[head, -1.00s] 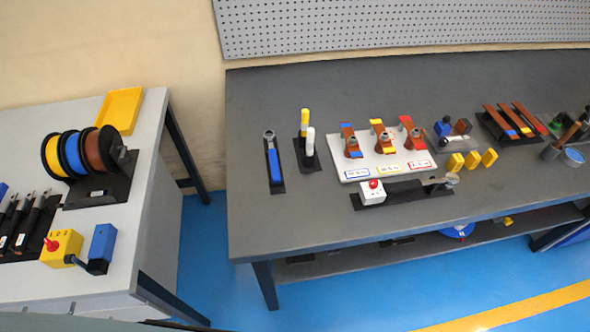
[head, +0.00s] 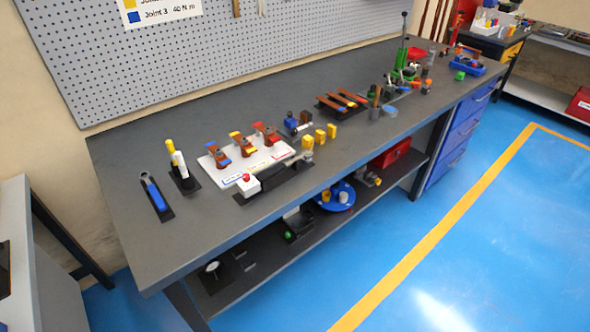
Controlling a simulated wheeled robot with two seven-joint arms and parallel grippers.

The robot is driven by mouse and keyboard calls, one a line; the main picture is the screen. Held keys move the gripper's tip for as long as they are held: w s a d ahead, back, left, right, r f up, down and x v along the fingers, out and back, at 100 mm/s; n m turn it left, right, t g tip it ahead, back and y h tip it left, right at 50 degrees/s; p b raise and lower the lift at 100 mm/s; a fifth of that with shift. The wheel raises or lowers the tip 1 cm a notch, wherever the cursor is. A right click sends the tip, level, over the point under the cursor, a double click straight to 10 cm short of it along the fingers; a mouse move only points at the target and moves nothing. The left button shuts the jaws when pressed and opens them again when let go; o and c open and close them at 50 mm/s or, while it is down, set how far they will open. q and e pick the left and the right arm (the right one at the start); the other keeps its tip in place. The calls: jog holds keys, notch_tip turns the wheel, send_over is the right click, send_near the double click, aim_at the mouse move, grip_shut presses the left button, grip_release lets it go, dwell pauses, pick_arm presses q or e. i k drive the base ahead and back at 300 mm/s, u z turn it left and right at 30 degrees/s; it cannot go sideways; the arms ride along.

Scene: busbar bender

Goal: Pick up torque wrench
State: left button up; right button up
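The torque wrench (head: 152,192), with a blue handle and a grey ratchet head, lies on a narrow black mat (head: 167,215) at the left end of the dark grey bench (head: 120,225). Its head points to the back of the bench. Neither of my grippers shows in the head view.
Right of the wrench stand yellow and white markers (head: 177,160) on a black base. Then come a white board with copper joints (head: 208,165), a white box with a red button (head: 247,185) and yellow blocks (head: 319,136). A pegboard (head: 200,60) rises behind. Blue floor (head: 400,230) in front is clear.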

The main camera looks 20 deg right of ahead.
aim_at(253, 187)
jog(key=z, duration=0.55)
jog(key=i, duration=0.7)
jog(key=z, duration=0.15)
